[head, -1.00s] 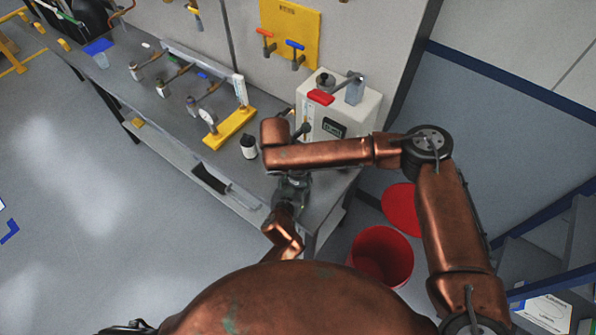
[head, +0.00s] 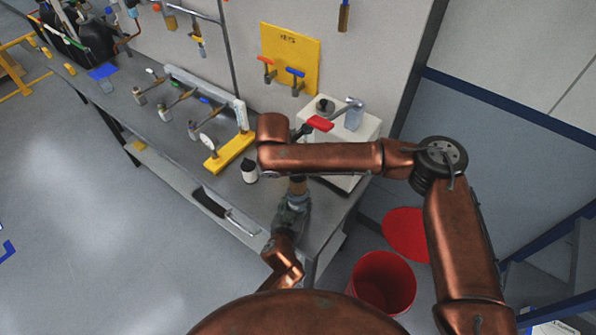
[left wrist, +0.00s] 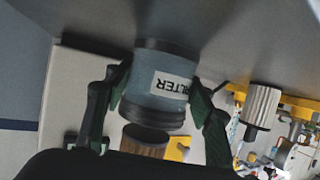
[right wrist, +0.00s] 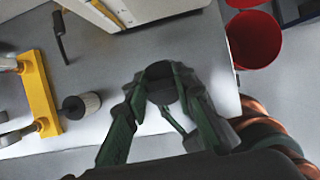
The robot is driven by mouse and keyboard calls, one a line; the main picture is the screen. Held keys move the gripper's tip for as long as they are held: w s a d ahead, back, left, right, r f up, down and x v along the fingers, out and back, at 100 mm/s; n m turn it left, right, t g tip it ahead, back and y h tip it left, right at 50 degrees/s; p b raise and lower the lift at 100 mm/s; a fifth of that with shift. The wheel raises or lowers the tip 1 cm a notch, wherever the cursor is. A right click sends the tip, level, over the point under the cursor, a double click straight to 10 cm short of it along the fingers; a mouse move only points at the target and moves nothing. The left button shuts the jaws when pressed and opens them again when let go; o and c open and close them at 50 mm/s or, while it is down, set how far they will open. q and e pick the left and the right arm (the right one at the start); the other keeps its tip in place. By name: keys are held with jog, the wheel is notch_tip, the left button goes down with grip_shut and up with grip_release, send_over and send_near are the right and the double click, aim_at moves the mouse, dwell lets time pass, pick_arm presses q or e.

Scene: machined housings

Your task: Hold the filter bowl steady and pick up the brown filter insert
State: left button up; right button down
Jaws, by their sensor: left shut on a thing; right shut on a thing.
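The filter bowl (left wrist: 160,85) is a blue-grey cylinder with a dark rim and a FILTER label, upside down in the left wrist view. My left gripper (left wrist: 158,95) is shut around its sides. In the head view the bowl (head: 297,202) is upright near the bench's front edge. The brown filter insert (left wrist: 145,142) appears clear of the bowl's mouth, its dark end facing the rim. It also shows above the bowl in the head view (head: 298,186). My right gripper (right wrist: 162,82) is shut on the insert, whose dark end shows between the fingers; my right arm hides this gripper in the head view.
A white ribbed cartridge with a black end (head: 249,172) stands left of the bowl, near a yellow-based gauge stand (head: 230,150). A white machine (head: 345,125) with a red lever stands behind. A red bucket (head: 382,282) is on the floor at right.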

pick_arm(q)
jog(key=o, duration=1.3)
jog(key=v, duration=1.2)
jog(key=shift+a+f, duration=0.1)
